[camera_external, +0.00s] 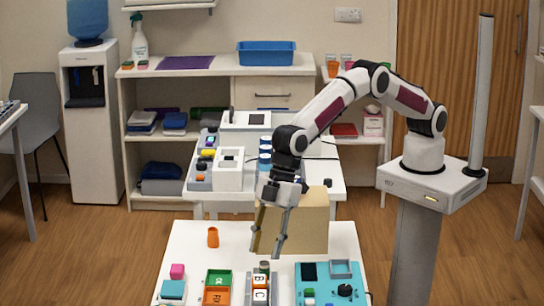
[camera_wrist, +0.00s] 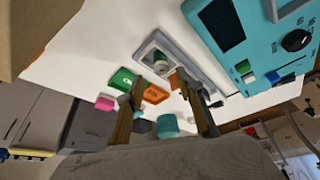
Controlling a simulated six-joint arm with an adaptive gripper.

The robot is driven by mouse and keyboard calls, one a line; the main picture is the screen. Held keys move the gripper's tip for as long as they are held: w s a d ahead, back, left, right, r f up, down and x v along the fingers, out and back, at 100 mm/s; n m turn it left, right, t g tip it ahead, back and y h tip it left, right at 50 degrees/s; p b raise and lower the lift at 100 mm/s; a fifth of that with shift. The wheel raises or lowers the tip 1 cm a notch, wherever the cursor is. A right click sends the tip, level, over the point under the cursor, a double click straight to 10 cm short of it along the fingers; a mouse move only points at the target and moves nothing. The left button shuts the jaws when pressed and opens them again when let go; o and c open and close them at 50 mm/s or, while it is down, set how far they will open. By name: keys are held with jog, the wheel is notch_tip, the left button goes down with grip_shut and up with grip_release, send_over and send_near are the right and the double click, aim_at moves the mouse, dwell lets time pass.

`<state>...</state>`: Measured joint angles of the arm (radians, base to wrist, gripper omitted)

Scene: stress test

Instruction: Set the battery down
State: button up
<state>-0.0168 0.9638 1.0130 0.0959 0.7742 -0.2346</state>
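My gripper (camera_external: 266,248) points down over the front table, its two fingers spread apart. In the wrist view the open fingers (camera_wrist: 164,88) show a gap with nothing held between them. A small dark, round-topped cylinder (camera_external: 264,267), which may be the battery, stands at the back end of a narrow grey tray (camera_external: 249,289), just below the fingertips. In the wrist view a cylinder (camera_wrist: 160,66) shows in the grey tray (camera_wrist: 185,52), beyond and apart from the fingertips. I cannot tell for sure that it is the battery.
A teal panel (camera_external: 312,291) lies right. A cardboard-coloured box (camera_external: 306,222) stands close behind the gripper.

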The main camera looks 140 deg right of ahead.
jog(key=shift+v, duration=2.95)
jog(key=shift+w+d+r, duration=0.1)
jog(key=shift+r, duration=0.05)
jog(key=s+d+r+m, duration=0.1)
jog(key=s+r, duration=0.9)
jog(key=s, duration=0.3)
jog(key=s+r, duration=0.9)
jog(key=s, duration=0.3)
jog(key=s+f, duration=0.2)
jog(key=s, duration=1.1)
jog(key=s+d+f+m+t, duration=0.1)
jog(key=s+f, duration=0.1)
jog(key=s, duration=1.2)
jog(key=shift+s+d+h, duration=0.25)
jog(key=shift+s+h, duration=0.1)
jog(key=shift+h, duration=0.05)
